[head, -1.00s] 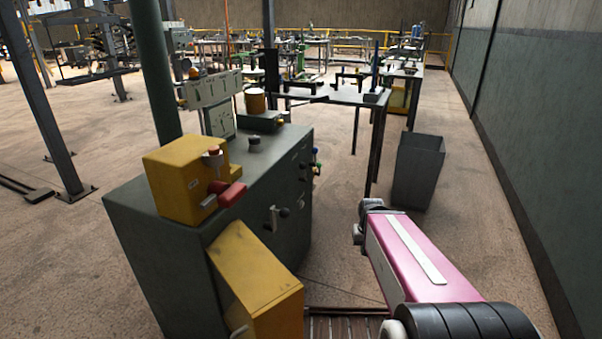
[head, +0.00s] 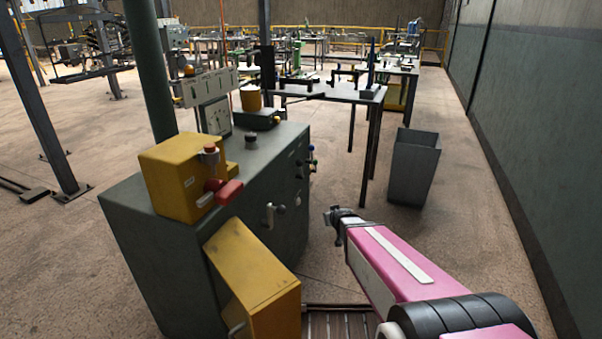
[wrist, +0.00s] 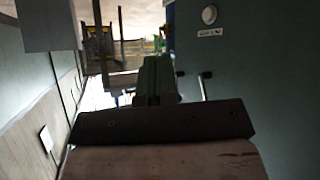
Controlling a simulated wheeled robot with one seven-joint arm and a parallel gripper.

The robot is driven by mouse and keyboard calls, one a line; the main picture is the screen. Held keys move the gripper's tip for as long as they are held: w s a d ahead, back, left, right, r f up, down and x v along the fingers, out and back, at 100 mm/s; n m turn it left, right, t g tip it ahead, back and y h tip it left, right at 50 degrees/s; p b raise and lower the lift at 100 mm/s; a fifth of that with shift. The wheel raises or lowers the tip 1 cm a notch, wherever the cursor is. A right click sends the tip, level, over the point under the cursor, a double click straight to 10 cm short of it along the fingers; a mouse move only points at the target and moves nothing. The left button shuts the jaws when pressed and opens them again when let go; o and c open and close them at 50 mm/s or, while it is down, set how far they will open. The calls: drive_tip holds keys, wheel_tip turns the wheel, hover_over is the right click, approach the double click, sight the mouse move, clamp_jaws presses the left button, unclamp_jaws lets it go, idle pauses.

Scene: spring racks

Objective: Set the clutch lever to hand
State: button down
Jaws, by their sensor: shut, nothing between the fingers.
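A small lever (head: 270,214) with a pale arm and dark knob sits on the front side of the green machine cabinet (head: 180,270). I cannot read a label that marks it as the clutch lever. My gripper (head: 330,218) is to the right of this lever, apart from it, in front of the cabinet side. In the wrist view, the shut fingers (wrist: 156,78) are close together with nothing between them. Beside them on the right, a pale rod with a dark end (wrist: 204,84) stands out from the dark green panel (wrist: 270,90); it looks like the lever.
A yellow box with a red handle (head: 180,175) stands on the cabinet, and a tilted yellow box (head: 250,275) is at its front. Coloured knobs (head: 312,158) stick out farther along. A grey bin (head: 415,170) stands behind my arm. Open floor lies between bin and cabinet.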

sight(300, 166)
drive_tip(key=w+a+r+n+t+y, duration=0.3)
drive_tip(key=a+r+t+y, duration=0.1)
drive_tip(key=a+t, duration=0.7)
drive_tip(key=shift+a+r+n+t+y, duration=0.15)
drive_tip(key=shift+r+n+t+y, duration=0.15)
drive_tip(key=shift+r+t, duration=0.5)
drive_tip(key=shift+w+f, duration=0.1)
drive_tip(key=x, duration=1.4)
drive_tip(key=shift+r, duration=0.2)
